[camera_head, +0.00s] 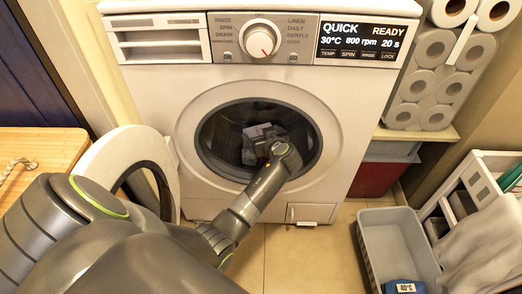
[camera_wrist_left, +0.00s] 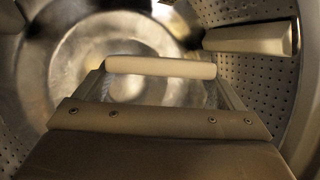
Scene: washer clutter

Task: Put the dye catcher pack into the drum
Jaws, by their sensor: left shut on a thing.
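The washer drum (camera_head: 226,132) is open at the front, and its perforated wall (camera_wrist_left: 262,68) and shiny metal back surround the wrist view. My left gripper (camera_head: 258,146) reaches through the door opening and is inside the drum mouth. It is shut on the dye catcher pack (camera_head: 263,130), a small pale box with a reddish mark. In the left wrist view the pack (camera_wrist_left: 160,67) shows as a white edge across the fingers; the rest is hidden by the gripper. My right gripper is out of view.
The round washer door (camera_head: 105,153) stands open at the left beside my arm. A wooden top (camera_head: 40,150) is at far left. At right are a grey bin (camera_head: 390,235) holding a blue box (camera_head: 404,287), a white rack (camera_head: 480,175) and toilet rolls (camera_head: 435,48). A pale drum paddle (camera_wrist_left: 250,39) juts from the wall.

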